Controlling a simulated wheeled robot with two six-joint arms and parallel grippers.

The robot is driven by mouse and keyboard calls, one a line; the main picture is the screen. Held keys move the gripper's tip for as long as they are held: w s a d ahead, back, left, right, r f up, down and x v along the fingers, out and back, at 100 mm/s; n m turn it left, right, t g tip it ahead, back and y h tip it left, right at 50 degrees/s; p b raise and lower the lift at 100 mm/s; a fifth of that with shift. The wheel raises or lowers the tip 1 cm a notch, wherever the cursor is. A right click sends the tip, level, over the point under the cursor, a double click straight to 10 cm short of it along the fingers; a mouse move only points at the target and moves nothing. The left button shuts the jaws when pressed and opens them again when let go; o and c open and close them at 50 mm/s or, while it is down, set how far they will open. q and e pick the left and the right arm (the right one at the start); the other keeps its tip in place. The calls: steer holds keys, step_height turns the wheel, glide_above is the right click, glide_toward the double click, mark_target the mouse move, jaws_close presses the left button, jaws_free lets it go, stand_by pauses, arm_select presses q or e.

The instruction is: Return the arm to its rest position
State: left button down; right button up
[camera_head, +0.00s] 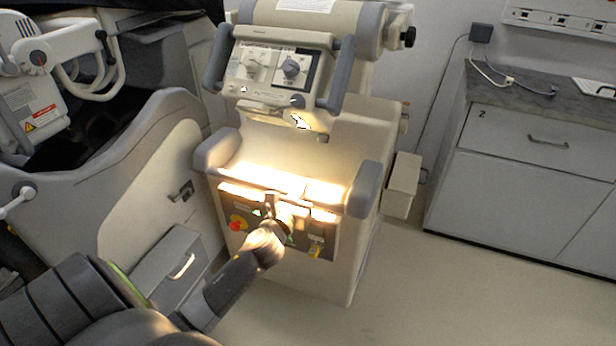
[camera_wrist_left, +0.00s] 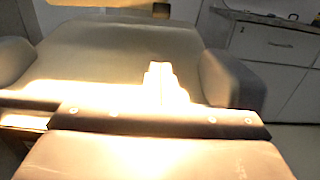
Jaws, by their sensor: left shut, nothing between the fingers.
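My left arm comes in from the lower left in the head view and reaches toward the front panel of a beige machine (camera_head: 340,262). My left gripper (camera_head: 278,205) is shut and empty in front of that panel. Its tips overlap the panel in the picture; I cannot tell whether they touch it. The left wrist view shows the gripper (camera_wrist_left: 160,80) brightly lit, with the machine's padded grey corners (camera_wrist_left: 236,82) beyond. My right gripper is in neither view.
The panel has a red button (camera_head: 237,224) and a yellow part (camera_head: 314,251). A control box with grey handles (camera_head: 345,72) stands above. A beige cart (camera_head: 145,200) is close on the left. Grey cabinets (camera_head: 530,185) stand at the right, with open floor (camera_head: 450,300) before them.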

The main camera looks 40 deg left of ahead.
arm_select(q)
steer(key=shift+s+f, duration=0.15)
steer(key=s+f+n+g+p, duration=0.1)
steer(key=s+f+n+g, duration=0.2)
steer(key=s+f+n, duration=0.5)
steer(key=s+f+n+g+h+p, duration=0.1)
steer(key=s+f+n+g+p, duration=0.15)
steer(key=f, duration=0.95)
steer(key=s+f+n+g, duration=0.4)
steer(key=s+f+n, duration=0.15)
steer(key=f, duration=0.45)
steer(key=s+d+f+n+g+p, duration=0.1)
steer(key=s+f+n, duration=0.4)
steer(key=s, duration=0.5)
steer(key=s+d+f+n+g+h+p, duration=0.1)
steer(key=s+d+f+n+g, duration=0.3)
steer(key=s+n, duration=0.3)
steer(key=s+d+f+n+g+h+p, duration=0.1)
steer(key=s+f+n, duration=0.4)
steer(key=s, duration=0.9)
steer(key=shift+d+f+n+g, duration=0.35)
steer(key=shift+d+n+g, duration=0.25)
steer(key=shift+d, duration=0.35)
